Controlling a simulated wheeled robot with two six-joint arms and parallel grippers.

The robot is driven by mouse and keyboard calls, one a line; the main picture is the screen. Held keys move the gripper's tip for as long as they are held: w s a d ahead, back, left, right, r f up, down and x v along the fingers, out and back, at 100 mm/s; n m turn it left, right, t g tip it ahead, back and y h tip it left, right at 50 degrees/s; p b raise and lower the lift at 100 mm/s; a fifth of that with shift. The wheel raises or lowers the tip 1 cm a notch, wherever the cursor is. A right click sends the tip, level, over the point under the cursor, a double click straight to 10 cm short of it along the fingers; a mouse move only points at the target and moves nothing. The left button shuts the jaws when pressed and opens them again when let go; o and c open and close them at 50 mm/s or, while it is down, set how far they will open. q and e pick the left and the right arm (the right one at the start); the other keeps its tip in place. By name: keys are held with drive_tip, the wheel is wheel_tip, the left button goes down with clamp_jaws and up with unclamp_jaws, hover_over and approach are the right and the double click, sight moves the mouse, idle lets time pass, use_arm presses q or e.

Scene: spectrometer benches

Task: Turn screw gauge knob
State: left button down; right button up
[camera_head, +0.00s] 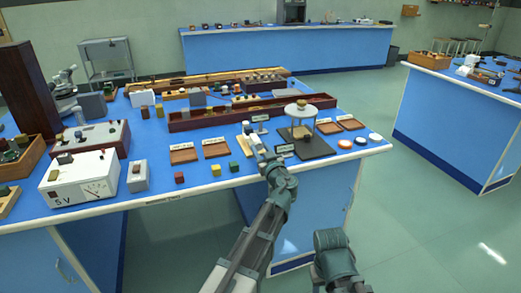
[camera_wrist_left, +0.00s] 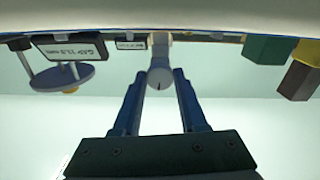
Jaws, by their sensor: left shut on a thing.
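The screw gauge knob (camera_wrist_left: 159,75) is a pale round end with a dark mark, in the middle of the left wrist view, joined to a pale shaft. My left gripper (camera_wrist_left: 160,80) has one finger on each side of it and is shut on it.
The blue bench (camera_head: 222,183) has a round-topped stand (camera_head: 300,108) right of the gripper. A yellow cube (camera_head: 216,169), a green cube and a red cube (camera_head: 179,177) lie to the left. Brown trays (camera_head: 217,148) lie behind them. White and orange discs (camera_head: 345,144) lie to the right.

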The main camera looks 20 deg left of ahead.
use_arm(q)
drive_tip(key=shift+s+n, duration=0.1)
drive_tip(key=shift+n, duration=0.6)
drive_tip(key=shift+c, duration=2.2)
unclamp_jaws()
